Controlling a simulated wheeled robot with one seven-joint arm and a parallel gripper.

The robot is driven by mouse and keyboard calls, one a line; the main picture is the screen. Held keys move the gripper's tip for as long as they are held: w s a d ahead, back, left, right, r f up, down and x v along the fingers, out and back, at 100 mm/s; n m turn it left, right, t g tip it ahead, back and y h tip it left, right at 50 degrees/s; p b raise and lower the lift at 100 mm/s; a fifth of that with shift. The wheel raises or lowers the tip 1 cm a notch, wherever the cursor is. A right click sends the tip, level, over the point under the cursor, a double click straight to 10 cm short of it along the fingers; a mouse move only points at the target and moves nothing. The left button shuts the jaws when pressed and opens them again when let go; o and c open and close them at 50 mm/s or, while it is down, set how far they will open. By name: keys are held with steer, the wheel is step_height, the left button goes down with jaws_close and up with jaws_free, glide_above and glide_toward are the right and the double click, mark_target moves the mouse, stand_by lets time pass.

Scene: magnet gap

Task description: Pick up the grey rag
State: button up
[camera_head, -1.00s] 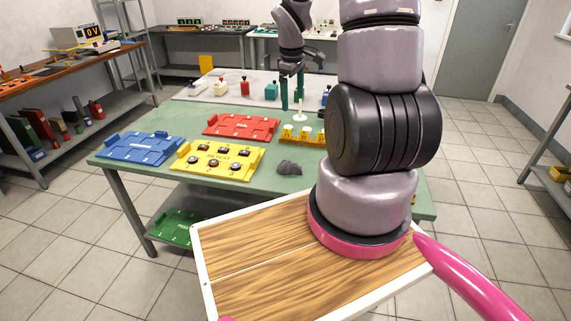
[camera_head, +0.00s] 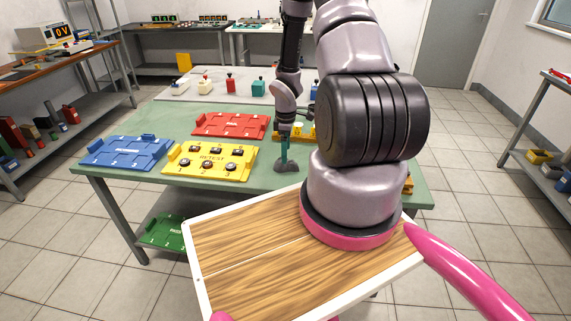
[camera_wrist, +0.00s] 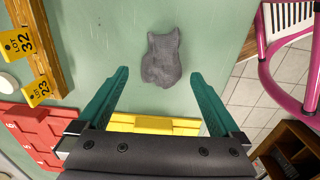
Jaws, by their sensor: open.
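The grey rag (camera_wrist: 162,56) is a crumpled lump lying on the green table top (camera_wrist: 200,20). In the head view the rag (camera_head: 287,167) lies near the table's front edge, partly hidden by my gripper. My gripper (camera_wrist: 158,98) is open and empty, with its two teal fingers apart. In the wrist view the rag lies beyond the fingertips, roughly centred between them. In the head view my gripper (camera_head: 283,150) points down, at or just above the rag; the remaining height is hard to tell.
A yellow tray (camera_head: 213,173) with several dark round parts is left of the rag. A red tray (camera_head: 231,124) and a blue tray (camera_head: 126,151) lie farther left. A yellow rack with lot tags (camera_wrist: 38,55) stands behind the rag. Green table is bare around the rag.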

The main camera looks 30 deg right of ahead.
step_height(320, 180, down, 5)
steer(key=shift+a+r, duration=0.1)
steer(key=c, duration=1.3)
